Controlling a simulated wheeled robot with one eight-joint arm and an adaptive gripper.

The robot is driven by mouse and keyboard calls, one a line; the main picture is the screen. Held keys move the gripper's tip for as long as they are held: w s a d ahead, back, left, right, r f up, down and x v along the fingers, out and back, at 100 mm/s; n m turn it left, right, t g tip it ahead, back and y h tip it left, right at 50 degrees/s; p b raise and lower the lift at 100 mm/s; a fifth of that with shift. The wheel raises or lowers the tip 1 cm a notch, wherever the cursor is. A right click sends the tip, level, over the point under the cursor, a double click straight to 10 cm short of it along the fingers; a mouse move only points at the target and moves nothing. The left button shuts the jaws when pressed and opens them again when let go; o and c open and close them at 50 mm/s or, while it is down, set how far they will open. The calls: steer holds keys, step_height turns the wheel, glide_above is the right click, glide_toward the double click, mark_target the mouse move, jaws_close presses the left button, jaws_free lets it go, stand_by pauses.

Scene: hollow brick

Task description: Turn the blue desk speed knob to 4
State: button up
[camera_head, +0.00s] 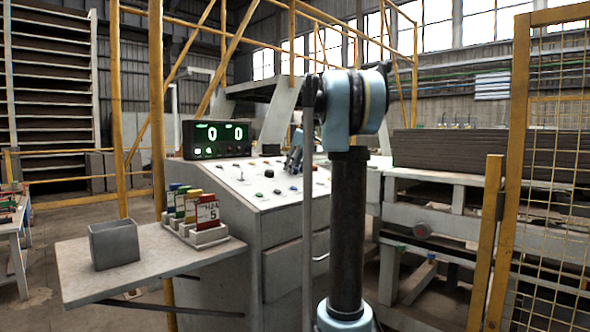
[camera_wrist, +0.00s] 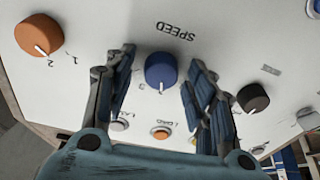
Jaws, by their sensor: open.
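The blue speed knob (camera_wrist: 161,74) is on the sloping white desk panel in the wrist view, below an upside-down SPEED label (camera_wrist: 175,32). A mark that looks like a 3 is at its lower left; the other scale numbers are hidden or unclear. My gripper (camera_wrist: 162,58) is open, one finger to the left and one to the right of the knob, with gaps visible on both sides. In the head view my gripper (camera_head: 294,152) is over the desk panel (camera_head: 240,177), and the knob cannot be made out. The display (camera_head: 216,138) shows two green zeros.
In the wrist view an orange knob (camera_wrist: 40,35) is at the left, a black knob (camera_wrist: 253,98) at the right, and an orange button (camera_wrist: 161,132) below. In the head view a grey bin (camera_head: 114,245) and a card rack (camera_head: 205,236) stand on the side shelf (camera_head: 75,270).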

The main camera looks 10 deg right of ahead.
steer(key=c, duration=1.1)
steer(key=shift+o, duration=0.2)
steer(key=shift+m, duration=0.3)
steer(key=m, duration=0.3)
steer(key=shift+m+t, duration=0.3)
steer(key=m, duration=0.3)
steer(key=shift+m+h, duration=0.3)
steer(key=shift+m, duration=0.1)
steer(key=m, duration=0.4)
steer(key=shift+h, duration=0.3)
steer(key=shift+a+m, duration=0.1)
steer(key=shift+m, duration=2.1)
